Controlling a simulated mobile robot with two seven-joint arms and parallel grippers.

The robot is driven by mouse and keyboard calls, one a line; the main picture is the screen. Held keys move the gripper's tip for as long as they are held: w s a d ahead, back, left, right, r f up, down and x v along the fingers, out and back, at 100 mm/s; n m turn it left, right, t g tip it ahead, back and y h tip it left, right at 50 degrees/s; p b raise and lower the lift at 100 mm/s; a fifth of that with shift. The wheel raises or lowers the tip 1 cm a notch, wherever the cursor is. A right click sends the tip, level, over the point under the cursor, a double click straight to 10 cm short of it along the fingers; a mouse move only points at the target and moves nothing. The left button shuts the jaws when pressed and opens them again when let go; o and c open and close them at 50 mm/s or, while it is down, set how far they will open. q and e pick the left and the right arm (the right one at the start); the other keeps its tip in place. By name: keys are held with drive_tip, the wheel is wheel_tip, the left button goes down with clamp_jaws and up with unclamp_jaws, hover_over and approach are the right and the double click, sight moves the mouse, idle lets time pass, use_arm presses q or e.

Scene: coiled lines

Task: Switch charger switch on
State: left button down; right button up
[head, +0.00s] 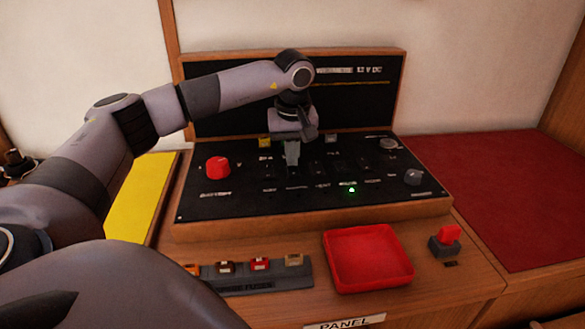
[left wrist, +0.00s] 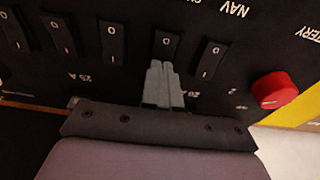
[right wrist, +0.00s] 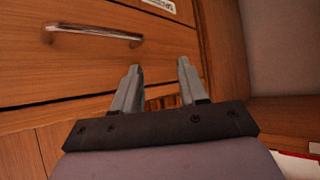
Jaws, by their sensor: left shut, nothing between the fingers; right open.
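The black panel (head: 225,205) carries a row of black rocker switches, and I cannot read which label is the charger's. My left gripper (head: 292,163) is shut and empty, pointing down at the left part of this row. In the left wrist view its closed fingertips (left wrist: 160,66) are at the lower end of one rocker switch (left wrist: 167,42), close to or touching it. Another rocker (left wrist: 213,57) is just to the right, and several more are to the left. My right gripper (right wrist: 158,75) is open and empty, before a wooden drawer (right wrist: 60,65), away from the panel.
A red knob (head: 217,167) and a lit green lamp (head: 351,189) are on the panel. In front lie a fuse strip (head: 265,284), a red tray (head: 340,279) and a red-capped switch (head: 449,234). A red mat (head: 490,200) lies right. A drawer handle (right wrist: 95,33) juts out near my right gripper.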

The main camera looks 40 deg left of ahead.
use_arm(q)
drive_tip(key=shift+r+p, duration=3.4)
drive_tip(key=shift+f, duration=0.1)
drive_tip(key=shift+s, duration=0.1)
